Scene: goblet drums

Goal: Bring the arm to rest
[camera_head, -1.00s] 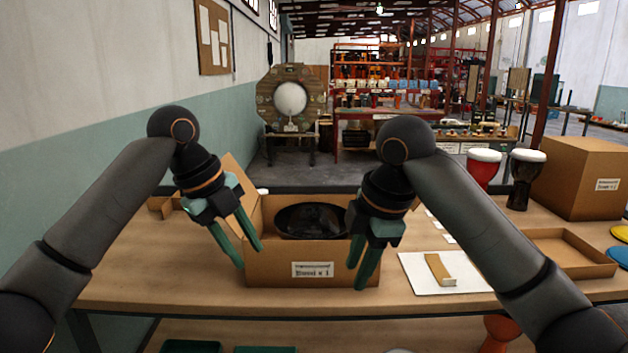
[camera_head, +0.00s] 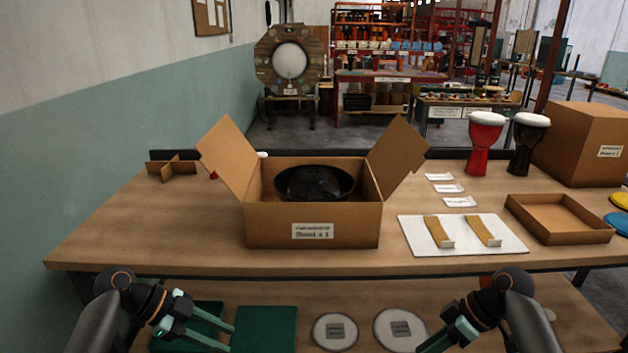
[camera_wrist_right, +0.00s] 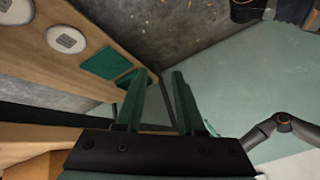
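My left gripper (camera_head: 226,338) is low at the front left in the head view, below the tabletop edge. Its two green fingers are apart with nothing between them. My right gripper (camera_head: 432,348) is low at the front right, also below the tabletop edge, with its fingertips close to the bottom of the picture. In the right wrist view the right gripper (camera_wrist_right: 158,80) has its two green fingers apart and empty. An open cardboard box (camera_head: 270,228) stands on the table with a dark round drum part (camera_head: 314,182) inside. Both grippers are clear of the box.
The wooden table (camera_head: 140,225) bears a white board (camera_head: 462,240) with two cardboard pieces, a shallow tray (camera_head: 560,238), a red drum (camera_head: 484,145), a black drum (camera_head: 524,150) and a closed box (camera_head: 580,150). A lower shelf (camera_head: 370,298) holds green pads and round discs.

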